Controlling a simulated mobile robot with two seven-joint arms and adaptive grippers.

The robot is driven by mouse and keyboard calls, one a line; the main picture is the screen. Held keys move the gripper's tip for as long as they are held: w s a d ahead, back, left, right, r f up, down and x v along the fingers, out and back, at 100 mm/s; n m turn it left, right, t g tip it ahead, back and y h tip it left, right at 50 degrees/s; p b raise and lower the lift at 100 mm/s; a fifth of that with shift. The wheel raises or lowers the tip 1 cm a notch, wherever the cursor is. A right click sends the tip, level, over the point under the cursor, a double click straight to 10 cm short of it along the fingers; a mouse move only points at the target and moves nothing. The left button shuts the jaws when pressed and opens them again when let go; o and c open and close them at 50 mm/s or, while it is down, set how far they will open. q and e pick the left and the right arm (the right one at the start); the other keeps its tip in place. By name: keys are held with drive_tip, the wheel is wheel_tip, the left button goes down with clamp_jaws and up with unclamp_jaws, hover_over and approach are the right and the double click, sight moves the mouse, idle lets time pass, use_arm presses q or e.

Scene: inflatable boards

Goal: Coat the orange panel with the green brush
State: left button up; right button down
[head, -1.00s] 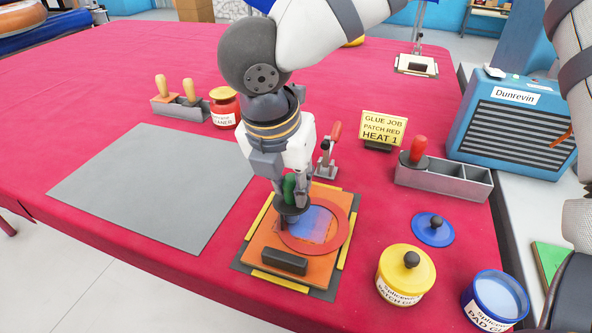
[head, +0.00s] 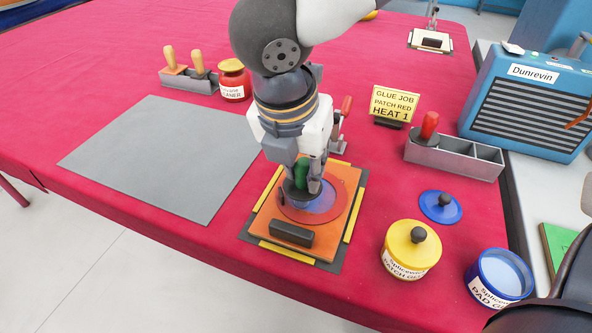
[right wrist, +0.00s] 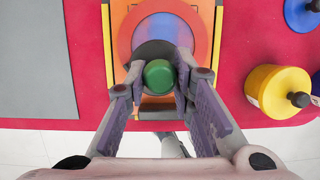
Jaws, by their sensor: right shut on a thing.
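The orange panel (head: 339,211) lies flat on a dark base with yellow strips along its edges. A red ring with a blue-purple middle (head: 325,207) lies on the panel. My right gripper (head: 303,184) is shut on the green brush (head: 302,172), whose handle points up and whose dark round head is low over the ring's left part. In the right wrist view the green handle (right wrist: 159,73) sits between the fingers, and the head covers the near part of the ring (right wrist: 134,22). I cannot tell whether the head touches the surface. My left gripper is not in view.
A black block (head: 291,233) sits on the panel's front part. A yellow pot (head: 410,249), an open blue pot (head: 499,279) and a blue lid (head: 440,206) stand to the right. A grey tray (head: 453,157) holds a red-handled brush. A grey mat (head: 165,153) lies left.

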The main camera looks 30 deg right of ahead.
sight(319, 194)
drive_tip(key=shift+w+d+f, duration=0.1)
drive_tip(key=shift+w+d, duration=1.2)
drive_tip(key=shift+d, duration=0.25)
drive_tip(key=shift+w+d, duration=1.3)
drive_tip(key=shift+d, duration=0.25)
drive_tip(key=shift+s+d, duration=0.3)
drive_tip(key=shift+d, duration=0.05)
drive_tip(key=shift+s+d, duration=0.1)
drive_tip(key=shift+s, duration=0.1)
drive_tip(key=shift+s+a, duration=1)
drive_tip(key=shift+a, duration=0.2)
drive_tip(key=shift+s+a, duration=1.05)
drive_tip(key=shift+a, duration=0.2)
drive_tip(key=shift+s+a, duration=1.05)
drive_tip(key=shift+a, duration=0.15)
drive_tip(key=shift+s+d+f, duration=0.1)
drive_tip(key=shift+s+d, duration=0.4)
drive_tip(key=shift+w+d, duration=1.9)
drive_tip(key=shift+d, duration=0.3)
drive_tip(key=shift+w+d, duration=1.2)
drive_tip(key=shift+d, duration=0.25)
wheel_tip(319, 194, up, 6)
